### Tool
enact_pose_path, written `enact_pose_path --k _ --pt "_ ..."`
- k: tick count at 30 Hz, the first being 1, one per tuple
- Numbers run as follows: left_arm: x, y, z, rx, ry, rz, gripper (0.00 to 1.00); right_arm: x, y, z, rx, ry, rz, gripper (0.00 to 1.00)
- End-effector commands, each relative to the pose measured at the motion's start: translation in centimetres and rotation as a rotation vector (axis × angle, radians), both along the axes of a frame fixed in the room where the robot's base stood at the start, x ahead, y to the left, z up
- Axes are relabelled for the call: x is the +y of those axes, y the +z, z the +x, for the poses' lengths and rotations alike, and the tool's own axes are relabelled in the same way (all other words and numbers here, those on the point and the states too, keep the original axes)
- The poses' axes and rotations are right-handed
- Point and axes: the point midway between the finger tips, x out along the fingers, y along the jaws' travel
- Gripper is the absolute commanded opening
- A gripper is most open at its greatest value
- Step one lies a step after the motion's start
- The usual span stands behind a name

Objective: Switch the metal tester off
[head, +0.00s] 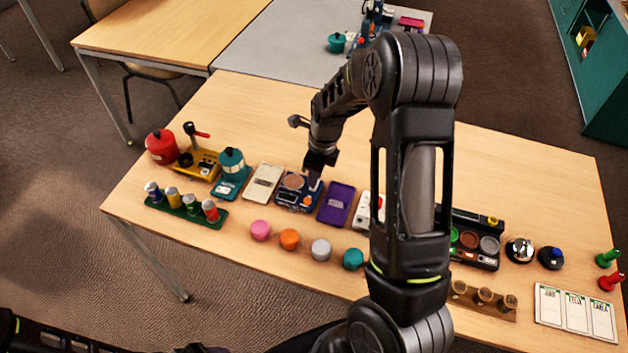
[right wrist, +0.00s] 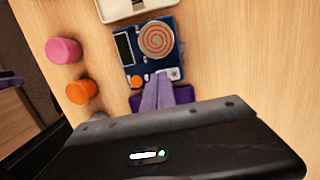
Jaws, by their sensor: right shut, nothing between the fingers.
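The metal tester is a dark blue box (head: 286,198) with a round copper-coloured coil on top, in the middle of the table's row of devices. In the right wrist view the tester (right wrist: 131,65) shows an orange-and-grey spiral disc, a dark screen, an orange button (right wrist: 136,82) and a small white part (right wrist: 174,72) at its near edge. My right gripper (head: 314,176) is shut and empty over the tester's right side. Its fingertips (right wrist: 162,78) reach the near edge, between the button and the white part. Contact and the switch's position cannot be told. My left gripper is not seen.
A purple tray (head: 336,204) lies right of the tester and a cream one (head: 263,182) left. Pink (head: 260,230), orange (head: 289,239), grey (head: 320,249) and teal (head: 353,258) pieces stand in front. The table behind is clear.

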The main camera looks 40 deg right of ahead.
Motion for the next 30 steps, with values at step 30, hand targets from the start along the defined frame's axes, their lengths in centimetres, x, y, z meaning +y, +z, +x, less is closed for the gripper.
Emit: enact_pose_path --k 30 --pt "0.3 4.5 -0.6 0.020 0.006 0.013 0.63 0.0 5.6 0.0 -0.001 0.000 0.001 0.00"
